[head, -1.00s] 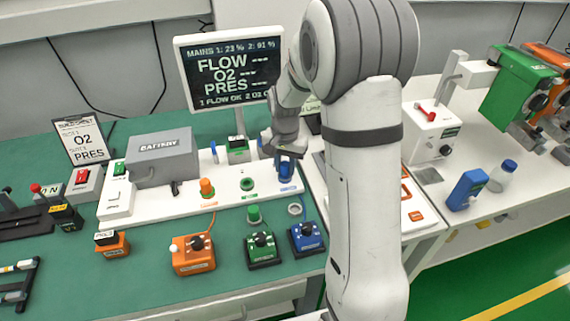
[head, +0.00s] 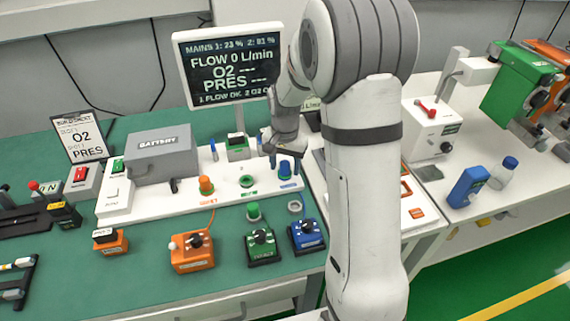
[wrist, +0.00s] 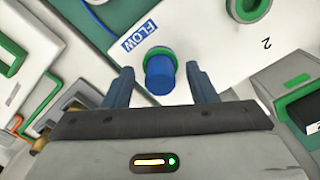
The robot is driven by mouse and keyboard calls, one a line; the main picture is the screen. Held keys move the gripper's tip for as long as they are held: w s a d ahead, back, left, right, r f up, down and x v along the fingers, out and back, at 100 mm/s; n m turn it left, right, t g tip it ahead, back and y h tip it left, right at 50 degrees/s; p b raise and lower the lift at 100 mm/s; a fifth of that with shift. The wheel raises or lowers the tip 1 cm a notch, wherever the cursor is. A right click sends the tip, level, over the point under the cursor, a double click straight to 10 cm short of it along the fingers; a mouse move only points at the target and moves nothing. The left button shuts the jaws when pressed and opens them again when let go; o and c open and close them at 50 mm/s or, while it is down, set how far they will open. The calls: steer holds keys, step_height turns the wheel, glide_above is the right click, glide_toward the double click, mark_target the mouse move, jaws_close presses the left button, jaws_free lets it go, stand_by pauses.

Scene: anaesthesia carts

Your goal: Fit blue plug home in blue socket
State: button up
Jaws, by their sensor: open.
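The blue plug (head: 285,169) stands upright in the blue socket at the right end of the white board (head: 135,206). In the wrist view the blue plug (wrist: 159,78) sits inside a green-lit ring (wrist: 161,53) beside the FLOW label (wrist: 139,36). No gap shows between plug and ring from this angle, though the plug's body hides part of the rim. My gripper (wrist: 158,70) is open, one finger on each side of the plug and apart from it. In the head view my gripper (head: 287,155) is just above the plug, partly hiding it.
The screen (head: 230,67) reads FLOW 0 L/min, with dashes for O2 and PRES. An orange plug (head: 206,185) stands on the board. The green socket (head: 247,181) is empty; a green plug (head: 254,211) stands in front. A grey battery box (head: 160,155) is at left.

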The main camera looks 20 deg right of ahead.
mark_target(285, 163)
step_height(285, 163, up, 8)
steer(key=shift+f, duration=0.15)
steer(key=shift+s, duration=0.1)
stand_by(0.5)
steer(key=s+r+n+t, duration=0.1)
steer(key=s+r+n, duration=0.1)
steer(key=s, duration=0.9)
steer(key=s+r+n+t, duration=0.1)
steer(key=s+r+n, duration=0.2)
steer(key=s, duration=0.8)
steer(key=shift+s+a+r+n+t, duration=0.2)
steer(key=shift+s+a+n+t, duration=0.15)
steer(key=shift+n, duration=0.45)
steer(key=shift+d, duration=0.15)
